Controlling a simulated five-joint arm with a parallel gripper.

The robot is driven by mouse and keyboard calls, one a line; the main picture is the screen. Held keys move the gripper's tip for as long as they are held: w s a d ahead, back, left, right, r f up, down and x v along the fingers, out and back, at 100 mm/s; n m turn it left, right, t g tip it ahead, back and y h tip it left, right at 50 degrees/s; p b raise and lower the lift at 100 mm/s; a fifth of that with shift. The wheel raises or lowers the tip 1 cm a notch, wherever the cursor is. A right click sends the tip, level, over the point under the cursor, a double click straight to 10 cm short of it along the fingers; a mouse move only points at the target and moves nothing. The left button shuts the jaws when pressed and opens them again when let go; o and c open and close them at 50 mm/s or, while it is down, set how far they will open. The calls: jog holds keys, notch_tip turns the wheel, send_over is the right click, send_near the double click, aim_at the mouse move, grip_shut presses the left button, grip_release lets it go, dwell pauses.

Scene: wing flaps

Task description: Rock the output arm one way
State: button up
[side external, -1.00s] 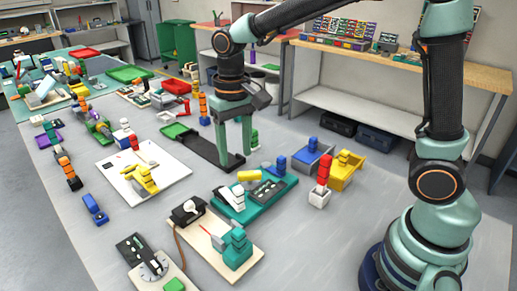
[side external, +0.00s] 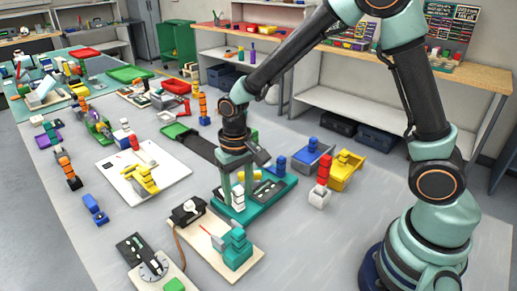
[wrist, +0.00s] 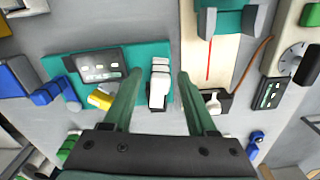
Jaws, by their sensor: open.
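A teal board (side external: 268,203) carries a white stacked piece (side external: 238,198), a dark panel (side external: 268,189) and a yellow cylinder. I cannot tell for sure which part is the output arm. In the wrist view, the white piece (wrist: 158,85) stands at the right end of the teal board (wrist: 60,68), and the dark panel (wrist: 98,66) is to its left. My gripper (side external: 236,190) is over the left end of the board. Its fingers are apart in the wrist view (wrist: 160,78), one on each side of the white piece, with visible gaps. Whether the fingertips touch the board is unclear.
A cream board (side external: 250,262) with a red pointer and a teal block lies just in front. A black strip (side external: 192,143) lies behind. Blue and yellow bins (side external: 347,168) and a red-topped stack (side external: 321,192) stand to the right. Bare table is at the front right.

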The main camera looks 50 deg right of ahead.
grip_shut()
dwell(1.4)
